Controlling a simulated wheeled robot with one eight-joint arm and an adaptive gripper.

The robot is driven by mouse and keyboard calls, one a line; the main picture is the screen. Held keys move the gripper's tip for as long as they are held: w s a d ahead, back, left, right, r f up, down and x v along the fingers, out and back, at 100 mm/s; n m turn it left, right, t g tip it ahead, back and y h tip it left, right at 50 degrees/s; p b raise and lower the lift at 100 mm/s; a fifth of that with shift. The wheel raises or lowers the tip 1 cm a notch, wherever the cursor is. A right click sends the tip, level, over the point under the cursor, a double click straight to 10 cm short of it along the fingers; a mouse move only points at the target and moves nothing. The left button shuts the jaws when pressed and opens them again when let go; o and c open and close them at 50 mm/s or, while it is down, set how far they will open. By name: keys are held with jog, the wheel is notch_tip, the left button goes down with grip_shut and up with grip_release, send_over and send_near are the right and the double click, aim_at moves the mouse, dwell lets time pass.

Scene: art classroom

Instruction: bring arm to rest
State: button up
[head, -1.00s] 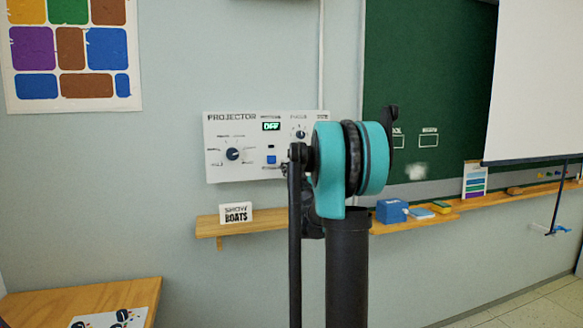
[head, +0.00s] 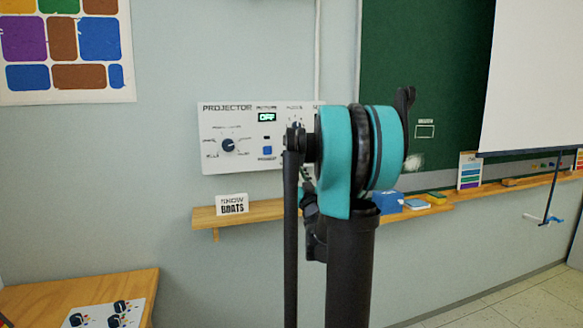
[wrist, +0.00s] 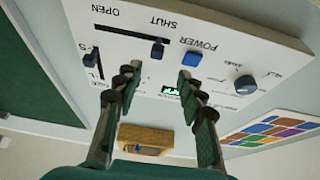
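My arm stands upright in the head view, its turquoise and black joint in front of the right part of the projector panel (head: 225,160). My gripper is hidden behind the arm there. In the wrist view my gripper (wrist: 160,84) is open and empty, its two fingers apart. The white panel, upside down in the wrist view (wrist: 215,30), lies beyond the fingers. Its lettering reads OPEN, SHUT and POWER. I cannot tell whether a finger touches the panel. The panel's green display (head: 267,117) reads OFF. A blue button (head: 267,150) sits below it.
A wooden shelf (head: 262,212) with a "SHOW BOATS" card (head: 232,204) is below the panel. A ledge (head: 440,207) with a blue box (head: 388,202) runs under the green chalkboard (head: 425,60). A wooden table (head: 120,282) is at the lower left. A white screen (head: 535,70) hangs right.

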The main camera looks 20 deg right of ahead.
jog(key=shift+s+f, duration=0.25)
jog(key=shift+s, duration=0.35)
jog(key=shift+f, duration=0.1)
jog(key=s+a+f+m+g+h, duration=0.2)
jog(key=s+f+g, duration=0.4)
jog(key=f, duration=0.4)
jog(key=s+a+f+m+g+h, duration=0.15)
jog(key=s+f+g, duration=0.25)
jog(key=s+f, duration=0.5)
jog(key=s+a+f+n+g+y, duration=0.1)
jog(key=s+a+f+g, duration=0.3)
jog(key=s+f, duration=0.4)
jog(key=s+a+f+n+g+y, duration=0.2)
jog(key=s+a+f+g, duration=0.2)
jog(key=s, duration=0.6)
notch_tip(320, 180, down, 4)
jog(key=shift+s+a+r, duration=0.1)
jog(key=shift+s+a, duration=0.3)
jog(key=shift+a, duration=0.55)
jog(key=shift+n+y, duration=0.25)
jog(key=shift+c, duration=0.3)
